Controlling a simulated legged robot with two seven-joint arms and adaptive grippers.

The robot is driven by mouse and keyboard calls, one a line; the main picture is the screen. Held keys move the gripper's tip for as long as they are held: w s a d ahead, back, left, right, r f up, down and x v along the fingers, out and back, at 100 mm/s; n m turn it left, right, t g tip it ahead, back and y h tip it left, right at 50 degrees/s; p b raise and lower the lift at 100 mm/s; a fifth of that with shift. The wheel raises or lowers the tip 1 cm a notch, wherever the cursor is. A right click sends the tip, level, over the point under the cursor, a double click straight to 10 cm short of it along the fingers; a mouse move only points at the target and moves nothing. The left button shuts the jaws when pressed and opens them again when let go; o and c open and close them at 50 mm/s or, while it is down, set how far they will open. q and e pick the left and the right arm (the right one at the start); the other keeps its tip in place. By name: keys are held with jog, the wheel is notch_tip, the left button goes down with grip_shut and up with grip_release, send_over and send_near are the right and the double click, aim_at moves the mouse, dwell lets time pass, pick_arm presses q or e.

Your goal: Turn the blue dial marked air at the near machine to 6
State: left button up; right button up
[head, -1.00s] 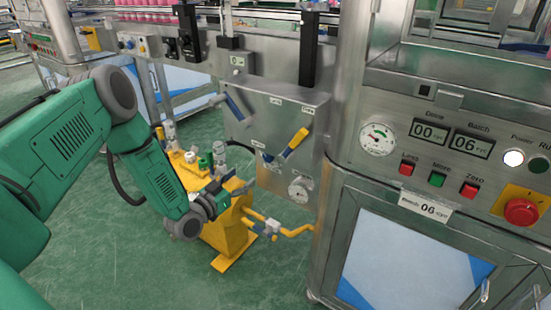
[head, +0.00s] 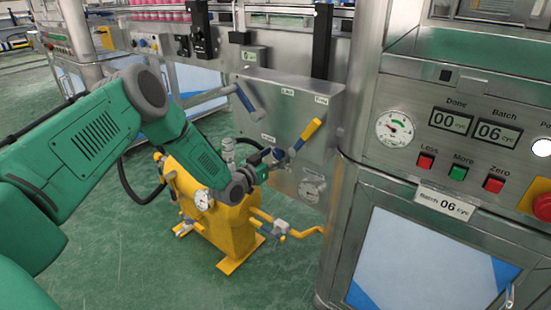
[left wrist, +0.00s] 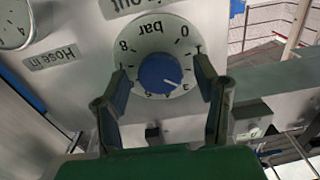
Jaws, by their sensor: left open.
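The blue dial (left wrist: 158,75) sits on a round white scale plate (left wrist: 140,35) marked "bar" in the left wrist view, where the lettering appears upside down. Its white pointer mark is toward the lower right of the picture; the exact number is too small to read surely. My left gripper (left wrist: 165,88) is open, with one finger on each side of the dial; I cannot tell whether they touch it. In the head view my left gripper (head: 270,162) is in front of the near machine's steel panel (head: 262,95) and hides the dial there. My right gripper is not in view.
A gauge (head: 312,188) is on the panel close to the gripper. A yellow pump unit (head: 225,225) stands below my arm. The control box (head: 455,150) is at right.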

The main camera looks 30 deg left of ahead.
pick_arm(q)
jog(key=c, duration=1.1)
jog(key=shift+c, duration=0.2)
